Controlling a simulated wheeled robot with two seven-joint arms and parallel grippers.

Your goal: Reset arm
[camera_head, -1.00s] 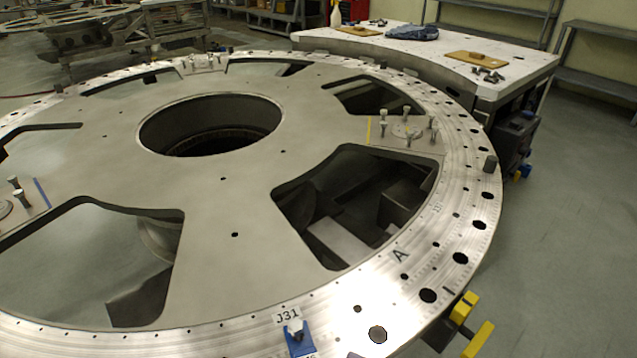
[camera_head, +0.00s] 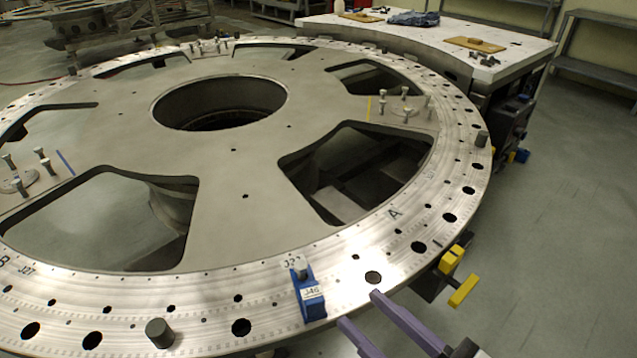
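My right gripper (camera_head: 358,309) comes in at the bottom, right of centre. Its two purple fingers are apart, with nothing seen between them. The fingertips are at the near rim of the large metal turret plate (camera_head: 232,185), beside a blue block (camera_head: 311,303) labelled J46. The block sits on the plate's rim with a silver pin at its far end. I cannot tell whether the fingers touch the plate. My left gripper is not in view.
Yellow clamp parts (camera_head: 462,290) stick out from the plate's near right edge. A dark peg (camera_head: 160,333) stands on the near rim. A white-topped table (camera_head: 440,36) with wooden boards and a blue cloth stands behind. The floor (camera_head: 560,220) at right is clear.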

